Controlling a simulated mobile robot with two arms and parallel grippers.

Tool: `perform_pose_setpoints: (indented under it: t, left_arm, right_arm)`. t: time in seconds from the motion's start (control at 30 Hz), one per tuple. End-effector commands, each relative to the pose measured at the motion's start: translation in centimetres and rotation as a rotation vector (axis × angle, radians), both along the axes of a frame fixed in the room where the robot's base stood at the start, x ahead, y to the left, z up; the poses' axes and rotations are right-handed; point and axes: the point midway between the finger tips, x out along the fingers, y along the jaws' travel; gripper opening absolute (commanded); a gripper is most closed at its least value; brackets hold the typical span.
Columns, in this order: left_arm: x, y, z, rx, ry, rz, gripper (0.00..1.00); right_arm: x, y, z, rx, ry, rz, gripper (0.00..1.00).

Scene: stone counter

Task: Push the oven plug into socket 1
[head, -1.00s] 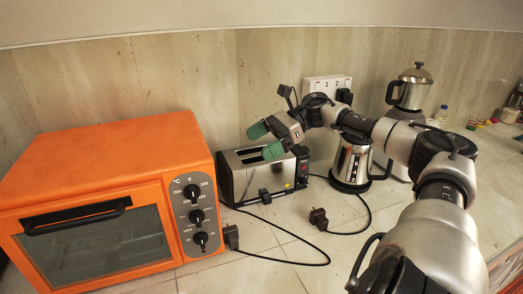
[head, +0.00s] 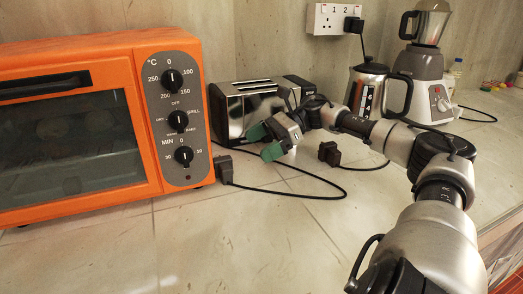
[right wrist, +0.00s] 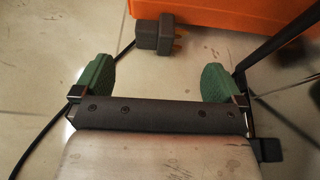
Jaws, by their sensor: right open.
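A dark plug (head: 223,168) lies on the counter beside the front right corner of the orange oven (head: 95,125). My right gripper (head: 264,142), with green fingertips, is open and empty above the counter in front of the toaster. In the right wrist view its fingers (right wrist: 158,82) are apart, with the plug beyond them. The wall outlet (head: 332,18) has sockets marked 1 and 2. Socket 1, on the left, is empty; a black plug (head: 353,25) sits in socket 2. My left gripper is out of view.
A toaster (head: 232,112) stands behind my right gripper. A second loose plug (head: 329,153) lies to the right of it. A kettle (head: 366,88) and a blender (head: 430,72) stand farther right. The counter in front of the oven is clear.

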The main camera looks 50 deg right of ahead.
Motion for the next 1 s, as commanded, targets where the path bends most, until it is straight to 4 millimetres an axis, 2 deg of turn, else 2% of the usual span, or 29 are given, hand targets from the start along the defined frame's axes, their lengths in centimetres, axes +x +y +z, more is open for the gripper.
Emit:
perform_pose_setpoints:
  t: [0.07, 0.43, 0.57, 1.0]
  left_arm:
    - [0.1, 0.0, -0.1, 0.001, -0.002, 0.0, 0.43]
    - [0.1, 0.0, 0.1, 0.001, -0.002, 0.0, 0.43]
    - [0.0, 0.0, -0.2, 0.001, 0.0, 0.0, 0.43]
    - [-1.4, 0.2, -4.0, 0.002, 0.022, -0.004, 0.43]
  right_arm:
    - [0.0, 0.0, -0.6, -0.001, -0.001, -0.001, 1.0]
    - [0.0, 0.1, -0.5, 0.0, 0.0, 0.0, 1.0]
    - [0.3, 0.7, -0.8, 0.003, 0.0, 0.003, 1.0]
    - [3.6, 6.7, -3.4, 0.003, -0.003, 0.004, 1.0]
